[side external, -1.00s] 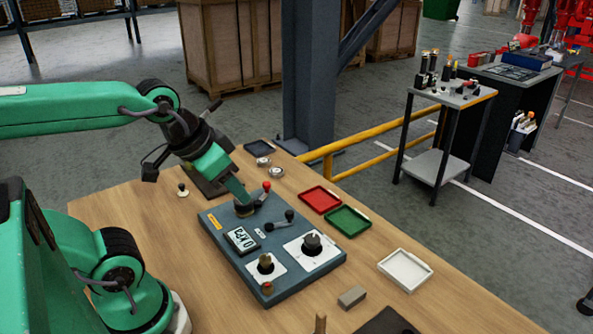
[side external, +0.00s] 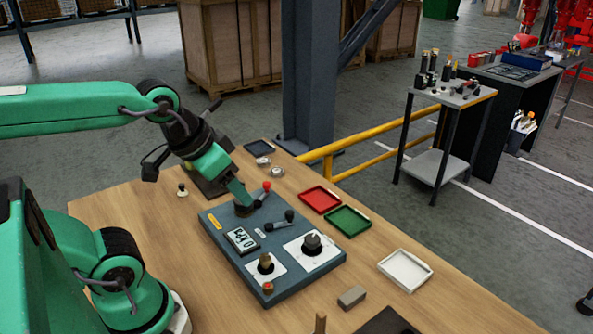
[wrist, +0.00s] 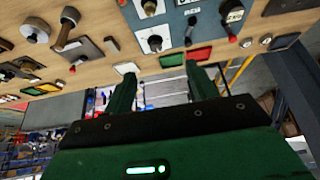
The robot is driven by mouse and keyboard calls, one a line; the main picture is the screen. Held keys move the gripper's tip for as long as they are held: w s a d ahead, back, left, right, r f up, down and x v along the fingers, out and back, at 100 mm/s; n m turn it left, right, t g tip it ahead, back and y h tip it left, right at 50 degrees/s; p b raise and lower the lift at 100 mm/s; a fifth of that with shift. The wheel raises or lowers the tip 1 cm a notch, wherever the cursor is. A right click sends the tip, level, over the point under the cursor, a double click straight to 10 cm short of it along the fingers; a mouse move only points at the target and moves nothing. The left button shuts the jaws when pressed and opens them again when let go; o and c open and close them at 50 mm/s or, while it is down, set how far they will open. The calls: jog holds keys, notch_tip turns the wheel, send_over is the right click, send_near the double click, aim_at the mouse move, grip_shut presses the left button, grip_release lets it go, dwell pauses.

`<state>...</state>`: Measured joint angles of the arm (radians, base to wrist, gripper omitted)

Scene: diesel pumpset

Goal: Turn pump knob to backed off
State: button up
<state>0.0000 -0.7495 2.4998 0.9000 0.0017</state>
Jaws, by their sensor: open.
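A blue-grey panel board (side external: 222,230) lies on the wooden table.
A small display (side external: 242,240) and a red button (side external: 268,288) are on the panel. Red (side external: 320,200), green (side external: 348,221) and white (side external: 405,270) trays lie to its right. A grey block (side external: 351,297) lies near the front. A yellow rail (side external: 370,138) runs behind the table.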

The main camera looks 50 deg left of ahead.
jog(key=shift+w+m, duration=0.85)
jog(key=shift+m, duration=0.15)
jog(key=m+g, duration=0.6)
jog(key=m, duration=1.4)
send_over(312, 238)
notch_tip(312, 238, down, 12)
jog(key=shift+w+r, duration=0.1)
jog(key=shift+r, duration=0.15)
jog(key=shift+f, duration=0.1)
jog(key=shift+f, duration=3.85)
jog(key=c, duration=1)
